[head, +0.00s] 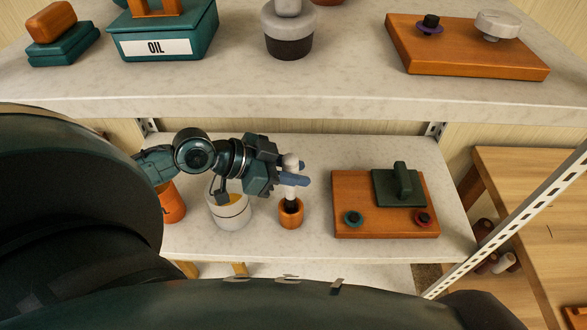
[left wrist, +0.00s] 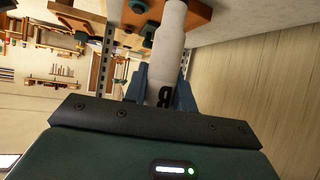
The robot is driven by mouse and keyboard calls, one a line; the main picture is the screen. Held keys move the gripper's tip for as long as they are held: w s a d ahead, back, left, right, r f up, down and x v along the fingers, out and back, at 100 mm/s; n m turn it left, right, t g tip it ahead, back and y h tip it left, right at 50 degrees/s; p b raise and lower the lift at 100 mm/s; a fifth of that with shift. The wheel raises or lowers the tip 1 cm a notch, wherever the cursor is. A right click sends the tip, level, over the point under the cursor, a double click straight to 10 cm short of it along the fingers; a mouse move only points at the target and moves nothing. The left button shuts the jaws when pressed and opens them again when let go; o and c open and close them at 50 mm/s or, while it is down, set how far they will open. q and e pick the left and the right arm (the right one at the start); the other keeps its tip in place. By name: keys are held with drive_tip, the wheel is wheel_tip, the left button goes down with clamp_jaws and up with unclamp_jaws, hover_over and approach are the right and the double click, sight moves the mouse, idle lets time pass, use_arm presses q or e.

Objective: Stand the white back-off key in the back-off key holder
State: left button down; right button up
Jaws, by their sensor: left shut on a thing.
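The white back-off key (head: 290,162) is upright in my left gripper (head: 299,180), whose blue fingers are closed around it. In the left wrist view, the key (left wrist: 170,42) shows as a white rod with a dark letter on its end, between the fingers (left wrist: 161,88). A small orange-brown cup, which looks like the back-off key holder (head: 291,219), stands on the lower shelf directly below the gripper. The key's darker lower end reaches the cup's mouth; I cannot tell how deep it sits or whether it touches bottom. My right gripper is not in view.
A white pot (head: 231,213) and an orange can (head: 172,205) stand left of the cup. To the right is a wooden board (head: 386,225) with a green block and two ringed knobs. The upper shelf edge (head: 300,110) overhangs behind; a perforated post (head: 510,225) rises at right.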

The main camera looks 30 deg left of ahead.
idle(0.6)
use_arm(q)
drive_tip(key=shift+f, duration=0.1)
drive_tip(key=shift+f+b, duration=0.45)
drive_tip(key=shift+f, duration=0.4)
drive_tip(key=shift+f+b, duration=0.35)
drive_tip(key=shift+f, duration=0.25)
drive_tip(key=shift+f, duration=0.1)
drive_tip(key=shift+f+b, duration=0.3)
drive_tip(key=shift+f, duration=0.15)
drive_tip(key=shift+f, duration=0.15)
idle(0.5)
